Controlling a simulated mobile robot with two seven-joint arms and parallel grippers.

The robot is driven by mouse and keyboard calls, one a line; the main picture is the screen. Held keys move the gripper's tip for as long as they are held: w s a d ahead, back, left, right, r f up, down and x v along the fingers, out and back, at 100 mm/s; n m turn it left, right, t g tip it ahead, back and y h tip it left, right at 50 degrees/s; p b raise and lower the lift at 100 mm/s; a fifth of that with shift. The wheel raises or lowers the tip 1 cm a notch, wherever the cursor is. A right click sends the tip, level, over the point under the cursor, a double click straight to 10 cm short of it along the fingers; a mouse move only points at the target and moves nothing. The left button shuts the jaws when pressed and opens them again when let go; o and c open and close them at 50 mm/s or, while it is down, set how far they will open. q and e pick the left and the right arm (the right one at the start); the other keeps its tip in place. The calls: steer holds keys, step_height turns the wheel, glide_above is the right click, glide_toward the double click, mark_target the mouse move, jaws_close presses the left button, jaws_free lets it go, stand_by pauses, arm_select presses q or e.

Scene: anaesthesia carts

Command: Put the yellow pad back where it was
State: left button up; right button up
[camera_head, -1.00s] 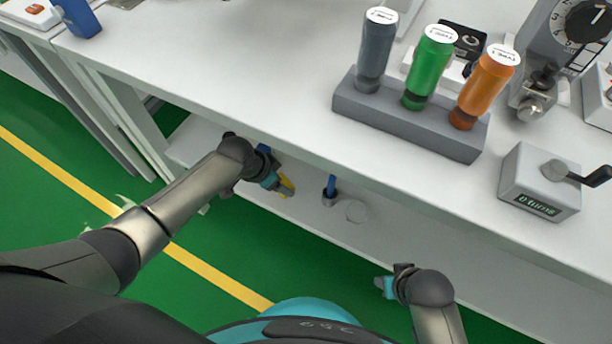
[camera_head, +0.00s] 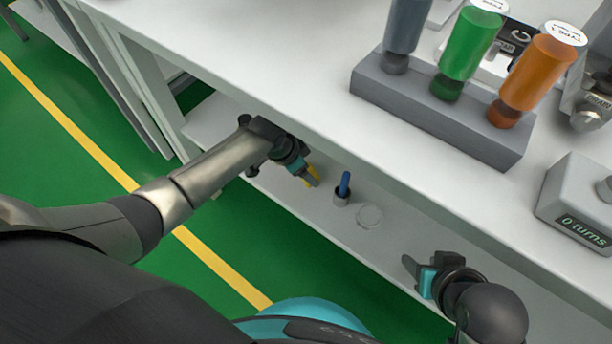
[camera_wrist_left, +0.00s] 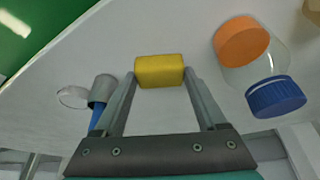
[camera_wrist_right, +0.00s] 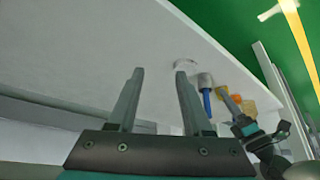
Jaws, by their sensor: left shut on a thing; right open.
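The yellow pad (camera_wrist_left: 160,70) is between the fingertips of my left gripper (camera_wrist_left: 162,78), which is shut on it. In the head view my left gripper (camera_head: 306,175) reaches under the worktop, over the lower shelf, with a yellow edge of the pad (camera_head: 312,173) showing. The right wrist view shows yellow at my left gripper (camera_wrist_right: 236,100) too. My right gripper (camera_wrist_right: 160,75) is open and empty. In the head view it is near the shelf's front edge (camera_head: 422,280). Whether the pad touches the shelf I cannot tell.
On the lower shelf (camera_head: 385,245) stand a grey cup with a blue stick (camera_head: 342,192) and a pale round disc (camera_head: 369,215). The worktop (camera_head: 270,60) overhangs the shelf.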

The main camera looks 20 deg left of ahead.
arm_select(q)
steer(key=shift+f+b, duration=0.3)
steer(key=shift+f, duration=0.15)
arm_select(e)
steer(key=shift+w+a+r+t+y, duration=0.3)
steer(key=shift+w+a+r+t, duration=0.2)
steer(key=shift+w+a+t, duration=0.15)
arm_select(q)
steer(key=shift+f, duration=0.1)
steer(key=o, duration=1.2)
steer(key=shift+o, duration=0.2)
arm_select(e)
steer(key=shift+a, duration=0.1)
